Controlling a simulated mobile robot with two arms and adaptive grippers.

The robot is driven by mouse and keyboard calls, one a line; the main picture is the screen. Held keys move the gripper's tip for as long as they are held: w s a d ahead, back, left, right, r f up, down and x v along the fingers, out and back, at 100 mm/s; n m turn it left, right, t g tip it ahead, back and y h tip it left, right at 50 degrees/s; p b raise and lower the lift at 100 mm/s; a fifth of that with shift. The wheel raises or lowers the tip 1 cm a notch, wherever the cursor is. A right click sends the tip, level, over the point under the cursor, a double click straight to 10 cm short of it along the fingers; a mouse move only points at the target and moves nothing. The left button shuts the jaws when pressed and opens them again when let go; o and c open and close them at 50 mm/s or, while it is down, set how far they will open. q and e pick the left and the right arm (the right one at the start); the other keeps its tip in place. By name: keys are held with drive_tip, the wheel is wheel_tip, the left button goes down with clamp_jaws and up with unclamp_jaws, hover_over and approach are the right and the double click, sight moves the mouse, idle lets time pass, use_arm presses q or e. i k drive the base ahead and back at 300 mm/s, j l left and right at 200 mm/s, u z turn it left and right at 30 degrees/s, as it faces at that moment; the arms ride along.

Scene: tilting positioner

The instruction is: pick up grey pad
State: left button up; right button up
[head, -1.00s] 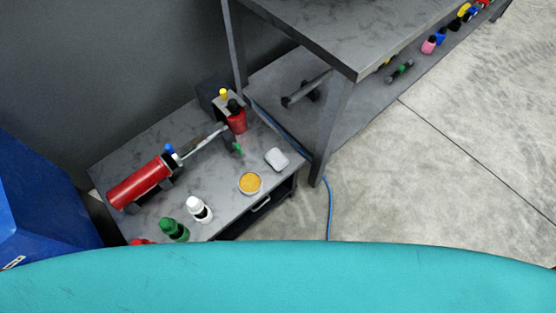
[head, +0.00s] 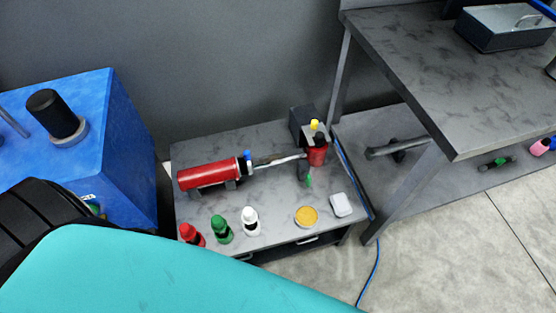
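The grey pad (head: 341,205) is a small light-grey rounded block. It lies flat near the right front corner of the low grey cabinet top (head: 275,215). A round tin with yellow-orange contents (head: 306,216) stands just left of it, apart from it. Nothing covers the pad. Neither of my grippers is in the head view.
On the cabinet are a red cylinder tool (head: 208,175), red (head: 191,234), green (head: 221,230) and white (head: 250,222) bottles, and a red container (head: 317,154). A workbench (head: 420,75) stands right, a blue box (head: 105,140) left. A blue cable (head: 370,270) crosses the floor.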

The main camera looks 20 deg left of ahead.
sight(341, 204)
drive_tip(key=i+l, duration=0.3)
drive_tip(key=l, duration=0.15)
drive_tip(key=i+l, duration=0.35)
drive_tip(key=l, duration=0.1)
